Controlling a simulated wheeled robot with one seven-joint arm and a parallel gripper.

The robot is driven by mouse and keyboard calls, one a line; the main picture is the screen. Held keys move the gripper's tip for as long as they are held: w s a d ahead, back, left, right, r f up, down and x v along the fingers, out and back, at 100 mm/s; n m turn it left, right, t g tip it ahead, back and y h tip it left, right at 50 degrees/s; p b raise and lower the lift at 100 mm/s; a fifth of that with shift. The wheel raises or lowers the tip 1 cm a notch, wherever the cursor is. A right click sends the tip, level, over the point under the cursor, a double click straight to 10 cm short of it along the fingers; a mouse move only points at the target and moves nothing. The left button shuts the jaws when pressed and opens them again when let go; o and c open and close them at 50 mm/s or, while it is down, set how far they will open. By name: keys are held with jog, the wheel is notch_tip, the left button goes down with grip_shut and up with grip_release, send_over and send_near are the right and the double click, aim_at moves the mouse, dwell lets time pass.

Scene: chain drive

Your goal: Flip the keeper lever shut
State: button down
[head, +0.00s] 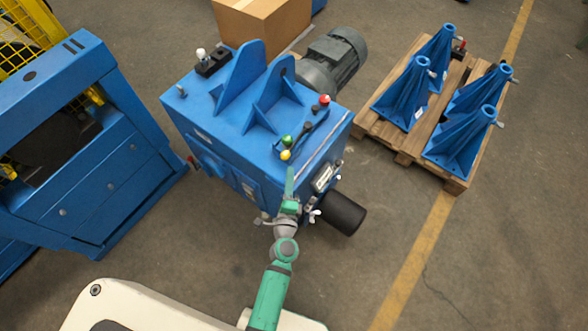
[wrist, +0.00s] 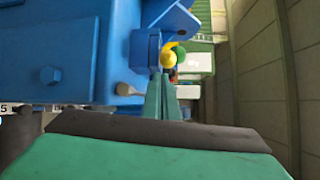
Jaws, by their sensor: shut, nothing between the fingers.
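The blue machine housing (head: 240,125) stands in the middle of the head view and fills the left of the wrist view (wrist: 45,50). My gripper (head: 290,174) is at its front top edge, below the green and yellow knobs. Its green fingers are together and empty, and they also show in the wrist view (wrist: 162,80). A small tan, paddle-shaped piece (wrist: 128,90) sits left of the fingers against the blue housing, apart from them. I cannot tell for certain whether it is the keeper lever. My gripper and wrist hide part of the housing's front.
Upright blue brackets (head: 243,75) rise behind. A black cylinder (head: 343,212) juts out at right. A pallet (head: 403,157) holds several blue stands.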

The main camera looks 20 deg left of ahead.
jog(key=s+a, duration=0.5)
jog(key=shift+s+a+r, duration=0.2)
jog(key=shift+s+a, duration=0.05)
jog(key=shift+s, duration=0.05)
jog(key=shift+w, duration=0.25)
jog(key=shift+s+d, duration=0.1)
jog(key=s+d+n+g+h, duration=0.1)
jog(key=s+d+n+h, duration=0.15)
jog(key=s+d, duration=0.45)
jog(key=s+d+n+g+h, duration=0.1)
jog(key=s+d+n, duration=0.3)
jog(key=s, duration=0.5)
jog(key=s+d+r+n, duration=0.4)
jog(key=d+r+n, duration=0.1)
jog(key=r, duration=0.2)
jog(key=s+d+r+n+t, duration=0.1)
jog(key=s+d+r+n, duration=0.3)
jog(key=r, duration=0.3)
jog(key=shift+s+d+r+n+h, duration=0.3)
jog(key=shift+d+n+h, duration=0.2)
jog(key=shift+n, duration=0.35)
